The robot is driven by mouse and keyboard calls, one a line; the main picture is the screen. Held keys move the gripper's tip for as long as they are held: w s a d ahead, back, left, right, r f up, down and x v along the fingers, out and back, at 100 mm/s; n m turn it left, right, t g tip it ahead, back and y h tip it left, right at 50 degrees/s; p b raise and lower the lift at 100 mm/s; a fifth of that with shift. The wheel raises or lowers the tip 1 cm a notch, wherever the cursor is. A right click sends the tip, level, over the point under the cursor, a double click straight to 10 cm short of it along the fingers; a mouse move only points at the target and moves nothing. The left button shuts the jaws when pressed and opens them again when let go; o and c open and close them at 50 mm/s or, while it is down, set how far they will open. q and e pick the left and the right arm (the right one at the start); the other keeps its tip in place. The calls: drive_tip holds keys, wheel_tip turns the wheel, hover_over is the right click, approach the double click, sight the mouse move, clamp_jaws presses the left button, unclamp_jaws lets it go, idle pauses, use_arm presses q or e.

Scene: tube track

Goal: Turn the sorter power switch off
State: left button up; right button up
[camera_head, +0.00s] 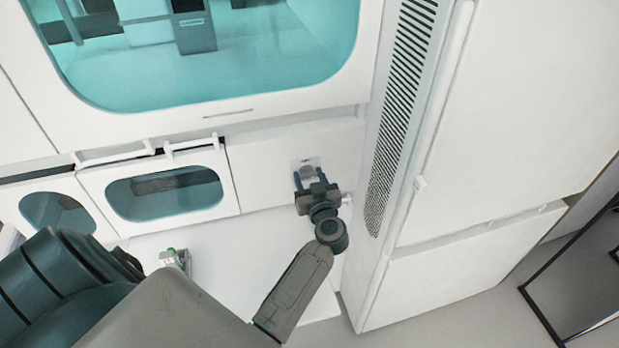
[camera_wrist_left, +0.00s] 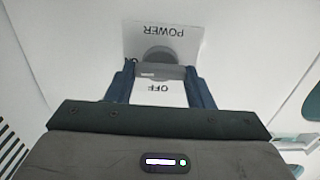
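The power switch (camera_head: 307,162) sits on the white front panel of the machine, right of the small windowed doors. In the left wrist view its plate (camera_wrist_left: 190,40) reads POWER, upside down, with a round grey part (camera_wrist_left: 159,55) below that word and a white area marked OFF (camera_wrist_left: 158,92). My left gripper (camera_head: 306,172) is at the switch, its two blue fingers apart, one on each side of the switch's middle. It also shows in the left wrist view (camera_wrist_left: 160,78). Whether the fingers touch the switch I cannot tell. My right gripper is not in view.
Small windowed doors (camera_head: 165,190) with bar handles are left of the switch. A large teal window (camera_head: 210,75) is above. A vented column (camera_head: 405,90) and tall white door (camera_head: 520,110) stand close on the right. A small green-and-white object (camera_head: 175,260) is on the white ledge.

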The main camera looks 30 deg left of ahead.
use_arm(q)
drive_tip(key=shift+r+n+p, duration=0.1)
drive_tip(key=shift+n+p, duration=0.75)
drive_tip(key=shift+n, duration=0.05)
drive_tip(key=shift+n+p, duration=0.5)
drive_tip(key=shift+n, duration=0.2)
drive_tip(key=shift+a+n+p, duration=0.1)
drive_tip(key=shift+n+p, duration=0.3)
drive_tip(key=shift+n, duration=0.6)
drive_tip(key=n, duration=0.2)
drive_tip(key=shift+s+n+p, duration=0.1)
drive_tip(key=shift+n+p, duration=0.2)
drive_tip(key=n, duration=0.4)
drive_tip(key=shift+f+n, duration=0.3)
drive_tip(key=n+b, duration=0.1)
drive_tip(key=n, duration=0.4)
drive_tip(key=shift+f+b, duration=0.1)
drive_tip(key=shift+b, duration=0.3)
drive_tip(key=shift+n, duration=0.4)
